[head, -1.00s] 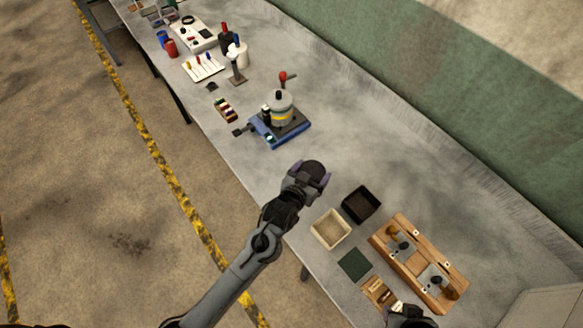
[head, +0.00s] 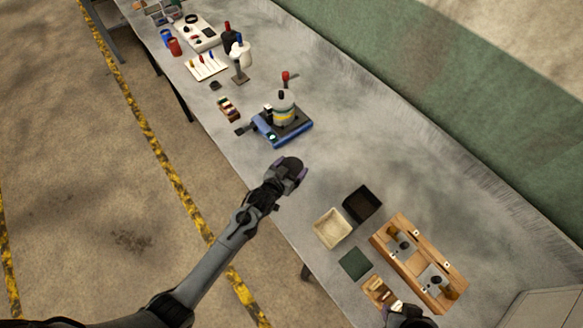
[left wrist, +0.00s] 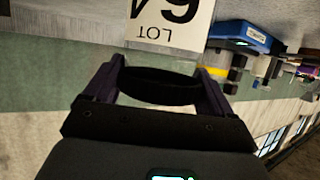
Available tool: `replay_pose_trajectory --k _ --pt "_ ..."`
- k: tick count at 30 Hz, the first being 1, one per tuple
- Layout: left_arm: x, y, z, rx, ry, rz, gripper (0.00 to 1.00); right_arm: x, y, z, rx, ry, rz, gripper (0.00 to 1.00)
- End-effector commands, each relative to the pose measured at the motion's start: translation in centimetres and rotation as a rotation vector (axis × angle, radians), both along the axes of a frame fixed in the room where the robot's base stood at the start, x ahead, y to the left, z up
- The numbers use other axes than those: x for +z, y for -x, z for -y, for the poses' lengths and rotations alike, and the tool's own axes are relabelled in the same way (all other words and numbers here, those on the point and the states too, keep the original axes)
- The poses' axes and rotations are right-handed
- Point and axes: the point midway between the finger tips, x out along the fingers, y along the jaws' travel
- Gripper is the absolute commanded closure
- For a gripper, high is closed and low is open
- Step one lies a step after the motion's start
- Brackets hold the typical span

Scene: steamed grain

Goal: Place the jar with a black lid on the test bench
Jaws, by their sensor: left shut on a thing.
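My left gripper (head: 292,172) is shut on a dark round piece, which looks like the jar's black lid (left wrist: 160,86), between its purple fingers in the left wrist view. A white label (left wrist: 172,25) with upside-down "LOT" lettering shows beyond the lid, apparently on the jar. In the head view the jar's body is mostly hidden by the gripper, near the front edge of the long grey bench (head: 340,150). My right gripper (head: 408,312) shows only in part at the bottom, dark and near the small wooden tray; its fingers cannot be made out.
A blue device (head: 268,128) carrying a grey pot (head: 284,110) stands behind the left gripper. A black box (head: 362,204), a cream box (head: 332,229), a green mat (head: 355,263) and a wooden rack (head: 418,262) lie to the right. The bench's middle back is clear.

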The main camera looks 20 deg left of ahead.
Motion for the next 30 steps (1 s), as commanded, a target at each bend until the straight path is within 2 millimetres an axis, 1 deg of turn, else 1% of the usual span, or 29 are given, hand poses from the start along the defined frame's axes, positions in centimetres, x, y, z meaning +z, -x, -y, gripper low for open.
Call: replay_pose_trajectory --k 14,15,17,18,24,27,30 --pt "-0.75 -0.04 0.05 0.000 0.000 0.003 0.72 -0.23 -0.03 0.17 0.005 0.008 0.002 0.57" --pt "-0.77 -0.01 0.04 0.000 0.000 0.001 0.13 -0.19 -0.02 0.21 0.005 0.009 0.001 0.57" --pt "-0.74 0.00 0.04 0.000 0.000 0.001 0.03 -0.14 -0.03 0.24 0.007 0.011 0.002 0.57" --pt "-0.74 0.00 0.04 0.000 0.000 0.001 0.00 -0.14 -0.03 0.25 0.007 0.011 0.002 0.57" --pt "-0.70 0.00 0.03 0.000 0.000 0.001 0.00 -0.11 -0.03 0.24 0.007 0.010 0.003 0.57" --pt "-0.32 0.00 0.03 0.000 0.000 0.001 0.00 0.15 -0.04 0.22 0.006 0.009 0.002 0.57" --pt "-0.22 0.64 -0.09 0.000 0.000 0.000 0.00 0.15 -0.06 0.18 0.006 0.008 0.002 0.57"
